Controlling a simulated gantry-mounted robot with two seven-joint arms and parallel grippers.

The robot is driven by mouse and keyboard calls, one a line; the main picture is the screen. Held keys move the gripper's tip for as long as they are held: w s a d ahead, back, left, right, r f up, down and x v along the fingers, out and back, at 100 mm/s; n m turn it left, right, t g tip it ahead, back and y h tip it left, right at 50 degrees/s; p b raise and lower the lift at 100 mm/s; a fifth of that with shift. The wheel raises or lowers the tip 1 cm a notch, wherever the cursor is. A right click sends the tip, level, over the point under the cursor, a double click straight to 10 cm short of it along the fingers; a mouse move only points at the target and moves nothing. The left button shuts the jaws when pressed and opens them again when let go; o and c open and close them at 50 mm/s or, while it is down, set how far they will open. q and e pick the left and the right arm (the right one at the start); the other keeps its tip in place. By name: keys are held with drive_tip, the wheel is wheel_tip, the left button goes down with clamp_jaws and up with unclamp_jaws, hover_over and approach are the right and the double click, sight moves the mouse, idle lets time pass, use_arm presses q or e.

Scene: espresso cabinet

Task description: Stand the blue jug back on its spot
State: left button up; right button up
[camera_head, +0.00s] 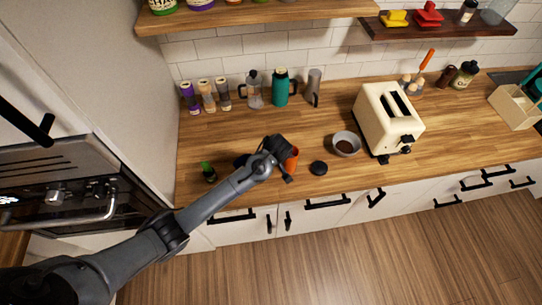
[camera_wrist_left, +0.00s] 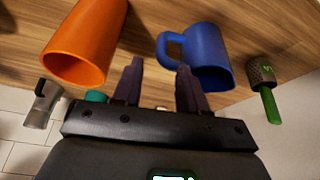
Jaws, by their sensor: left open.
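The blue jug (camera_wrist_left: 210,55) shows in the left wrist view with its handle toward the fingers. That view is upside down, and the jug appears upright on the wooden counter. In the head view my left arm mostly hides it; I cannot clearly make it out. My left gripper (camera_wrist_left: 158,85) is open, with nothing between its fingers. One finger is close to the jug's handle side; I cannot tell if they touch. In the head view the left gripper (camera_head: 279,158) is over the front of the counter. My right gripper is not in view. The jug's spot is not marked visibly.
An orange cup (camera_wrist_left: 85,45) stands on the gripper's other side; it also shows in the head view (camera_head: 292,158). A green-handled brush (camera_wrist_left: 265,90) is beyond the jug. A dark round object (camera_head: 318,168), a bowl (camera_head: 346,144) and a toaster (camera_head: 388,118) stand to the right.

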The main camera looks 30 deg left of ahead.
use_arm(q)
drive_tip(key=v, duration=0.6)
drive_tip(key=s+d+f+m+h, duration=0.2)
drive_tip(key=s+m, duration=0.1)
drive_tip(key=s, duration=0.5)
drive_tip(key=s+d+f+m+h, duration=0.15)
drive_tip(key=s+m, duration=0.25)
drive_tip(key=s, duration=0.4)
drive_tip(key=s+r+m, duration=0.3)
drive_tip(key=s+m, duration=0.2)
drive_tip(key=s, duration=0.7)
drive_tip(key=shift+a+r+t, duration=0.3)
drive_tip(key=shift+a+t, duration=0.05)
drive_tip(key=shift+t, duration=0.05)
drive_tip(key=shift+s+r, duration=0.1)
drive_tip(key=shift+s, duration=0.05)
wheel_tip(320, 180, up, 10)
drive_tip(key=p, duration=1)
drive_tip(key=shift+r, duration=0.2)
